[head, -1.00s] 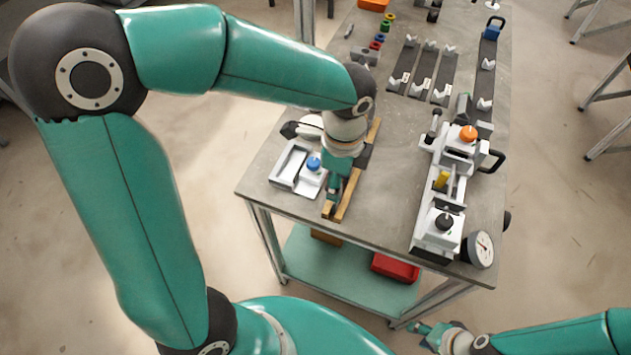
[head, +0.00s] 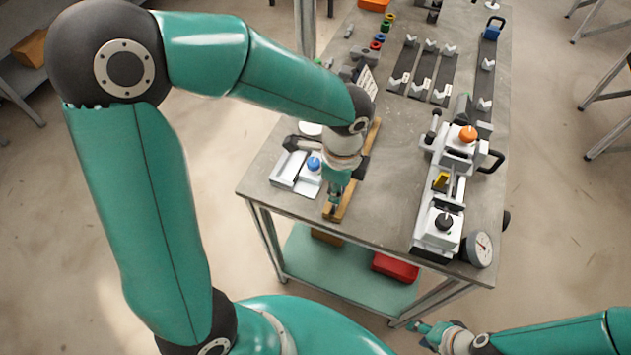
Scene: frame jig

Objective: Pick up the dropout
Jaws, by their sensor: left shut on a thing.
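My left gripper (head: 335,200) is low over the wooden strip (head: 346,204) at the near left part of the bench. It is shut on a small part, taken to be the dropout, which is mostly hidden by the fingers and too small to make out. My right gripper (head: 427,334) hangs low at the bottom of the view, away from the bench, with no part visible in it; its jaw opening is too small to judge.
A pale tray with a blue knob (head: 314,163) stands just left of the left gripper. The frame jig (head: 447,215) with orange and black knobs and a dial gauge (head: 480,247) stand on the right. Dark rails (head: 421,72) lie farther back. The bench middle is clear.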

